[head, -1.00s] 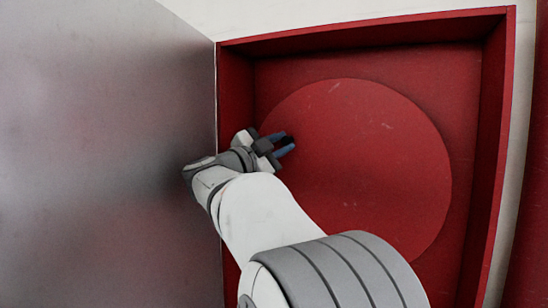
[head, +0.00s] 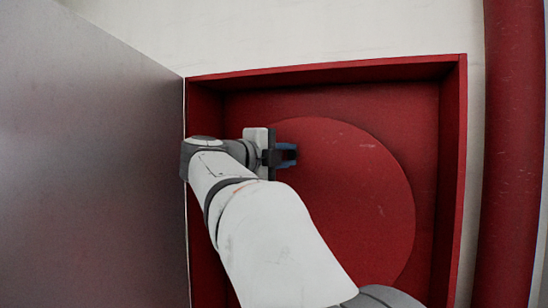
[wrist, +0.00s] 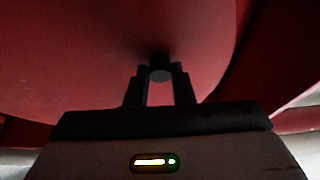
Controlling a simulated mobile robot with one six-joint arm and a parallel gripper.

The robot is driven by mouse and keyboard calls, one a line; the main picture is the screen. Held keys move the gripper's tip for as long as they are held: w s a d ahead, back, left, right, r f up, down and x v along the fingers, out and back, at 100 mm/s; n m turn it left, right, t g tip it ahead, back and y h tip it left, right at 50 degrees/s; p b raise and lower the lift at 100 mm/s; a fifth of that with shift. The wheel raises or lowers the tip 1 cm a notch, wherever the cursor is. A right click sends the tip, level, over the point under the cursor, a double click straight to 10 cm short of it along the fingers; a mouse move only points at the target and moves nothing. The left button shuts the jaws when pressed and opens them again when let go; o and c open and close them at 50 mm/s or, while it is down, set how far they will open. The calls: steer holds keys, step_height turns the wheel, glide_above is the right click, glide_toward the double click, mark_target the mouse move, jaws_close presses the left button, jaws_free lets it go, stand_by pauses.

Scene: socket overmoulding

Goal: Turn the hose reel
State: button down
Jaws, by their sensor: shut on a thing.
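The hose reel is a flat red disc (head: 350,200) inside an open red wall cabinet; it also fills much of the wrist view (wrist: 70,50). My gripper (head: 287,155) is at the disc's upper left, near its rim. In the wrist view my gripper's fingers (wrist: 160,84) are closed around a short dark round knob (wrist: 159,62) that stands out from the disc. In the head view the knob is hidden by my gripper. My arm covers the disc's lower left.
The red cabinet frame (head: 455,150) surrounds the reel on the top and right. A grey door (head: 90,160) stands open at the left, close to my wrist. A thick red pipe (head: 510,150) runs up the pale wall at the right.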

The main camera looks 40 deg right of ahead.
steer(key=shift+s+d+r, duration=0.1)
steer(key=shift+s+r, duration=0.1)
steer(key=shift+r, duration=0.05)
steer(key=c, duration=1.3)
jaws_free()
steer(key=shift+w+f, duration=0.1)
steer(key=shift+f, duration=0.05)
steer(key=shift+o, duration=0.2)
steer(key=s+a+b, duration=0.1)
steer(key=a, duration=0.6)
steer(key=shift+s+a, duration=0.15)
steer(key=shift+a, duration=0.2)
